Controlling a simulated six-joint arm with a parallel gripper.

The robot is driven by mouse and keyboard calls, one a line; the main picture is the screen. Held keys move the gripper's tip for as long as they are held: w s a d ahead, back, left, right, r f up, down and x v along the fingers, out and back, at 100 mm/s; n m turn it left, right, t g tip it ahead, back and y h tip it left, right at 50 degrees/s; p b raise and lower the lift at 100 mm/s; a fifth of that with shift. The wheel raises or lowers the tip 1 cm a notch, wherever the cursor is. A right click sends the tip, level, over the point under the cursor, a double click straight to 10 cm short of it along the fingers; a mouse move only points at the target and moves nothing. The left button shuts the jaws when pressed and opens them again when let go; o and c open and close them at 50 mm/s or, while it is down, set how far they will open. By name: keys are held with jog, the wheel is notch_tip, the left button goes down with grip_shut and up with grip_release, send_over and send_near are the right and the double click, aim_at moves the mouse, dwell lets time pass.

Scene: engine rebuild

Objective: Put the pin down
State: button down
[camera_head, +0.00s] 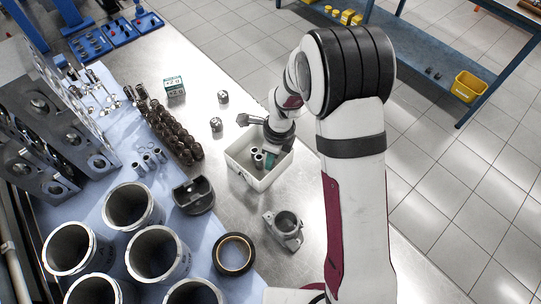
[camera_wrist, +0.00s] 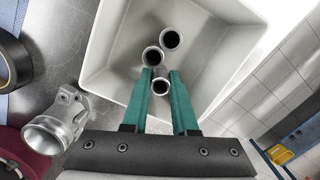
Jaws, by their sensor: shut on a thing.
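My gripper (camera_wrist: 161,74) has two green fingers reaching down into a white bin (camera_wrist: 100,80). It is shut on a hollow metal pin (camera_wrist: 160,87), whose open end faces the wrist camera. Two similar pins, one (camera_wrist: 170,39) farther off and one (camera_wrist: 152,56) close to the fingertips, stand in the bin with their open ends up. Whether the held pin touches the bin floor or the nearer pin cannot be told. In the head view my gripper (camera_head: 269,160) is inside the bin (camera_head: 244,174), partly hidden by my arm.
Several more pins (camera_head: 149,160) stand on the blue mat left of the bin. A dark piston-like part (camera_head: 193,196), a black ring (camera_head: 234,254) and a grey metal housing (camera_head: 285,228) surround the bin's near side. Large cylinder liners (camera_head: 130,207) stand front left.

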jog(key=shift+f, duration=0.1)
jog(key=c, duration=0.7)
grip_release()
notch_tip(320, 180, up, 12)
jog(key=d, duration=0.1)
jog(key=s+d+r+n, duration=0.2)
jog(key=s+n, duration=0.3)
jog(key=s, duration=0.3)
jog(key=s+d+r+n, duration=0.3)
jog(key=s+n, duration=0.2)
jog(key=s, duration=0.3)
jog(key=s+d+r+n, duration=0.2)
jog(key=s+n, duration=0.3)
jog(key=s, duration=0.3)
jog(key=shift+s+d+r+g, duration=0.25)
jog(key=shift+s+d+g, duration=0.1)
jog(key=shift+d, duration=0.5)
